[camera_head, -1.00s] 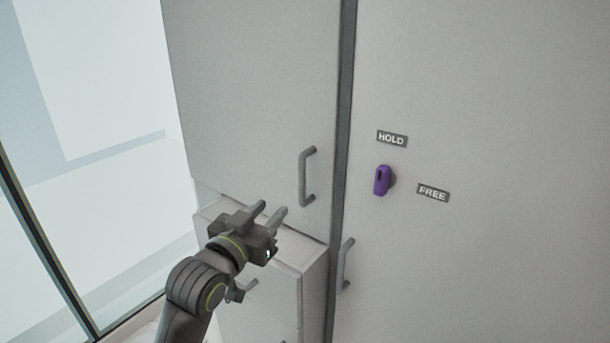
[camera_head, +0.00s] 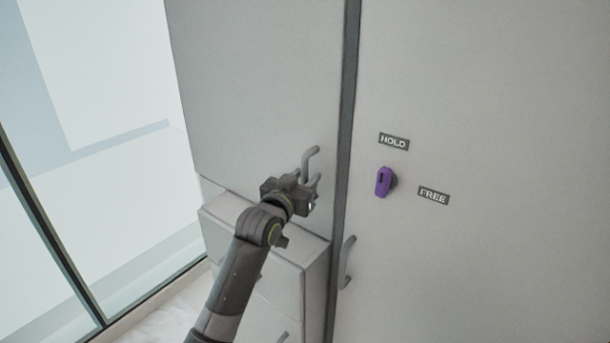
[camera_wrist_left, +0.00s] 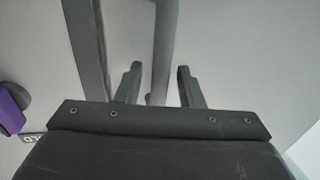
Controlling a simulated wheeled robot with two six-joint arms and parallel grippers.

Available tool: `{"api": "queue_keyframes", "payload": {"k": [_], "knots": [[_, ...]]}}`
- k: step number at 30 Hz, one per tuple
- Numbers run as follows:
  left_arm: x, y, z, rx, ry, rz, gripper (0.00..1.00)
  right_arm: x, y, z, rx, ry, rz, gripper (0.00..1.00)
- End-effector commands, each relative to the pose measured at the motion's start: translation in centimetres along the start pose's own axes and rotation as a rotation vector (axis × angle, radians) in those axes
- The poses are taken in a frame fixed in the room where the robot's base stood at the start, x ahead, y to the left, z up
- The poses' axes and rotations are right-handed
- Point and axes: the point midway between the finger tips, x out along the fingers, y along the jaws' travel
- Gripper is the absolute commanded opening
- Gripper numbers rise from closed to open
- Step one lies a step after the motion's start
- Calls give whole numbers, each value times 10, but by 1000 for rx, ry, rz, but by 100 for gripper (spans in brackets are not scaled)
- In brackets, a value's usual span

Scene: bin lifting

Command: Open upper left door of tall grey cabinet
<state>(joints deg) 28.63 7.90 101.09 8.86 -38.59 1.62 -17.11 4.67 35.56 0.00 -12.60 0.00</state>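The upper left door (camera_head: 255,80) of the tall grey cabinet looks shut, flush beside the dark vertical strip. Its grey bar handle (camera_head: 311,153) stands upright near the door's lower right corner. My left gripper (camera_head: 309,182) is at this handle and covers its lower part in the head view. In the left wrist view my left gripper (camera_wrist_left: 158,82) has its two fingers apart, with the handle bar (camera_wrist_left: 163,45) running between them. A gap shows on both sides of the bar. My right gripper is in neither view.
A pale lower unit (camera_head: 285,248) juts out below the door, under my left arm. To the right is a large grey panel (camera_head: 480,120) with a purple knob (camera_head: 383,181), HOLD and FREE labels, and a lower handle (camera_head: 346,262). A glazed area lies at left.

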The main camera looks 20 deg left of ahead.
Motion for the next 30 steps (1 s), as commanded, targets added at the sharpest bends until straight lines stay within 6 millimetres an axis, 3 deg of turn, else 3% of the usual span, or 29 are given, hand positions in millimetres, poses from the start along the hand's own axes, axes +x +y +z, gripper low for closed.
{"api": "queue_keyframes", "payload": {"k": [11,20,30], "knots": [[5,0,0,0,0,0,34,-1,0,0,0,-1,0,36],[5,0,0,0,0,0,0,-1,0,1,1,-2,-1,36],[3,-1,0,0,0,3,0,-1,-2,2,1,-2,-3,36]]}}
